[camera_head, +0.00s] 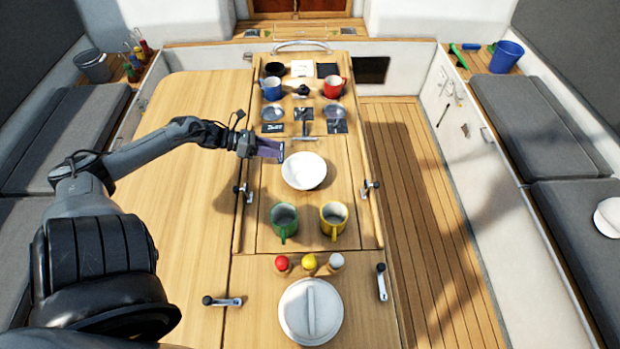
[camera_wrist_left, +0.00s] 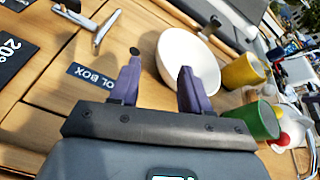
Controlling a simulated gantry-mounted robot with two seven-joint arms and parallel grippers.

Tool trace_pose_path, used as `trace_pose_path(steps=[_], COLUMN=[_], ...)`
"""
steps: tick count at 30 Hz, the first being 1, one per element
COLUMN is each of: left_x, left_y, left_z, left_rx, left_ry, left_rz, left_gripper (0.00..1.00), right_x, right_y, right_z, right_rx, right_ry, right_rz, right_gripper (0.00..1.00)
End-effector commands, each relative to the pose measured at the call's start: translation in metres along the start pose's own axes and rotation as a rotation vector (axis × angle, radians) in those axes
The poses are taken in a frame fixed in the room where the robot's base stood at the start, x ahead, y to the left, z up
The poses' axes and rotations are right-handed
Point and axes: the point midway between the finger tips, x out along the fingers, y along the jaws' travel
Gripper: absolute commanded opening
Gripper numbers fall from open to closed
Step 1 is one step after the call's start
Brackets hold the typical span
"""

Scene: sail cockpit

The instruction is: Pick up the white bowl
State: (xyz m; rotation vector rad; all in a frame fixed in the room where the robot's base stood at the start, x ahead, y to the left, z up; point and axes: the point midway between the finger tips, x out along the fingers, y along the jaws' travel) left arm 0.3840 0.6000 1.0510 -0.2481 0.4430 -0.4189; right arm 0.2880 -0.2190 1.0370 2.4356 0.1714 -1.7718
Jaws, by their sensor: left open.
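The white bowl (camera_head: 304,170) sits upright on the wooden table's middle panel in the head view. It also shows in the left wrist view (camera_wrist_left: 188,58), just beyond the fingertips. My left gripper (camera_head: 281,151) is beside the bowl's upper left rim in the head view. In the left wrist view its two purple fingers (camera_wrist_left: 158,75) are apart with nothing held between them. One finger overlaps the bowl's near edge in that view; I cannot tell whether it touches. My right gripper is in neither view.
A green mug (camera_head: 284,222) and a yellow mug (camera_head: 334,220) stand just below the bowl. Red, yellow and white round-topped pieces and a white lidded dish (camera_head: 311,311) are nearer. Blue and red mugs (camera_head: 333,87) stand farther back. The table's left leaf (camera_head: 190,220) is clear.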

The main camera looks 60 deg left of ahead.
Motion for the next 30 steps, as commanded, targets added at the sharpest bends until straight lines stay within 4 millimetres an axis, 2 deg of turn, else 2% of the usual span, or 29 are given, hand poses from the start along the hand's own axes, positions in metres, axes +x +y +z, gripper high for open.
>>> trace_pose_path(steps=[9,20,30], left_x=[0.037,0.052,0.086], left_y=[0.000,0.000,0.000], left_z=[0.001,0.001,0.002], left_rx=[-0.001,0.000,-0.002], left_ry=[-0.002,-0.001,-0.003], left_rz=[-0.001,0.000,-0.001], left_gripper=[0.47,0.47,0.47], right_x=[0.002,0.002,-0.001], right_y=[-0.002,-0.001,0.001], right_z=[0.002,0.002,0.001], right_rx=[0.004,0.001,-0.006], right_ry=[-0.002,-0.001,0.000], right_rz=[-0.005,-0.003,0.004], right_gripper=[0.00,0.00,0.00])
